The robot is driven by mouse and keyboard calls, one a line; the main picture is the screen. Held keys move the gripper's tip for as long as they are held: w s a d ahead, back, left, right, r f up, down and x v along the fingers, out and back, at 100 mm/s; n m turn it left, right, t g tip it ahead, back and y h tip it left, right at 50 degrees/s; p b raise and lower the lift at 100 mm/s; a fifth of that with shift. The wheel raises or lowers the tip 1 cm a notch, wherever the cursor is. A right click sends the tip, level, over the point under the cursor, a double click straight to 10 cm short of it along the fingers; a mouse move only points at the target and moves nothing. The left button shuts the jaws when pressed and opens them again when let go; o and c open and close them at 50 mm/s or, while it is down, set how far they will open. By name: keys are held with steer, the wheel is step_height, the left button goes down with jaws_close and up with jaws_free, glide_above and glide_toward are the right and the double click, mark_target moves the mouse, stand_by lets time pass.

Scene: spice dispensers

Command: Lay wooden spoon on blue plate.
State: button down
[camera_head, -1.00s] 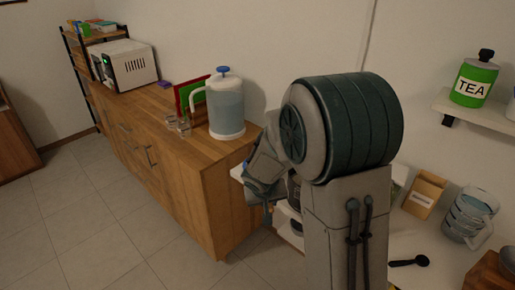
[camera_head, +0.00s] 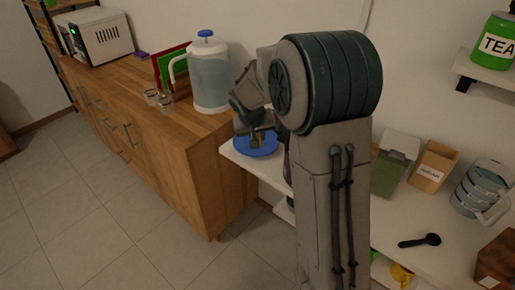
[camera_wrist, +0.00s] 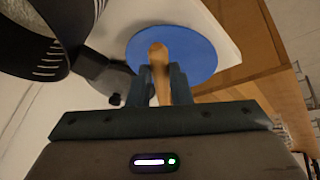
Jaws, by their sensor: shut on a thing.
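The blue plate (camera_head: 262,151) lies on the white shelf top, just right of the wooden cabinet. It also shows in the wrist view (camera_wrist: 198,50). My gripper (camera_head: 256,136) is over the plate in the head view. In the wrist view my gripper (camera_wrist: 161,72) is shut on the wooden spoon (camera_wrist: 158,52), whose light brown end sticks out past the fingers in front of the plate.
The wooden cabinet (camera_head: 190,150) holds a water dispenser (camera_head: 211,80) and two glasses close to the plate. A dark round object (camera_wrist: 30,40) is near my gripper at the left. A green box (camera_head: 394,165), a sugar box (camera_head: 433,168) and a black scoop (camera_head: 420,241) are farther right.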

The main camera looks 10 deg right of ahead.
mark_target(259, 155)
steer(key=shift+f, duration=3.3)
steer(key=c, duration=1.3)
jaws_free()
steer(key=shift+r, duration=0.1)
steer(key=shift+s+a+r, duration=0.1)
steer(key=shift+r, duration=0.35)
steer(key=v, duration=1)
steer(key=s+r+y, duration=0.1)
steer(key=s, duration=0.7)
steer(key=s+r+g+y, duration=0.1)
steer(key=s, duration=0.8)
steer(key=s+n, duration=0.1)
steer(key=s, duration=0.8)
steer(key=shift+s+r+y, duration=0.15)
steer(key=shift+r+y, duration=0.25)
